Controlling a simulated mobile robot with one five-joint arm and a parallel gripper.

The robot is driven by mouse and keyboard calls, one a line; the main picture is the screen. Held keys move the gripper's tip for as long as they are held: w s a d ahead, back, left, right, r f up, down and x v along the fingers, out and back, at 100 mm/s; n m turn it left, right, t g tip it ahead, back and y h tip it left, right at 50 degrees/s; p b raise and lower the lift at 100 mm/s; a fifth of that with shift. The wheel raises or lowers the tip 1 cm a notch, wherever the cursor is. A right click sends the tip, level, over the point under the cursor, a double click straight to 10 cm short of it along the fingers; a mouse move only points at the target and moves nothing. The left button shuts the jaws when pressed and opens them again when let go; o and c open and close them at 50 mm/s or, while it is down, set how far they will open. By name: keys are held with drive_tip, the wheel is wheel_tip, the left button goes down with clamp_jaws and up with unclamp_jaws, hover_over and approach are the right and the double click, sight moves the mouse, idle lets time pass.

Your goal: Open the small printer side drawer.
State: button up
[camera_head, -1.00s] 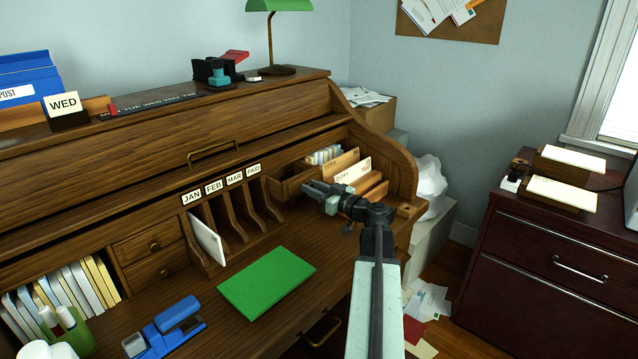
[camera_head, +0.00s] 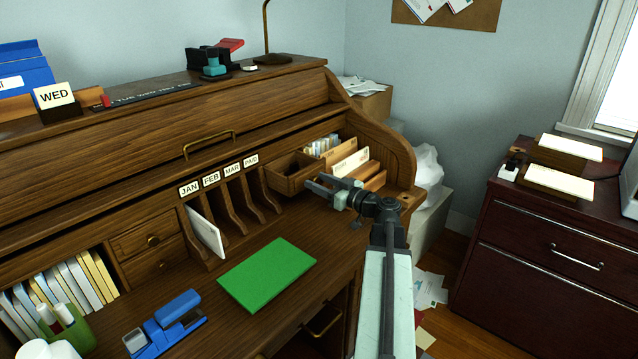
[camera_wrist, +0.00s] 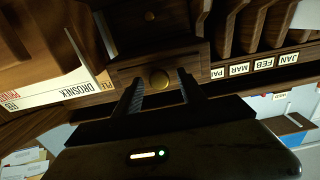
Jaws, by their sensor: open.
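The small wooden drawer (camera_head: 289,184) at the right end of the roll-top desk's cubbies stands pulled out, and its hollow inside shows from above. My gripper (camera_head: 313,183) is open in front of the drawer. I cannot tell whether a finger touches the knob. In the head view the knob is hidden behind the gripper.
File folders (camera_head: 350,162) stand close to the right of the drawer. Labelled slots (camera_head: 230,205) are on its left. A green folder (camera_head: 267,274) and a blue stapler (camera_head: 165,325) lie on the desktop. A dark red cabinet (camera_head: 550,260) stands at the right.

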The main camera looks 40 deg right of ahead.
drive_tip(key=s+d, duration=0.1)
drive_tip(key=s, duration=0.6)
drive_tip(key=shift+s, duration=0.3)
drive_tip(key=shift+f, duration=0.1)
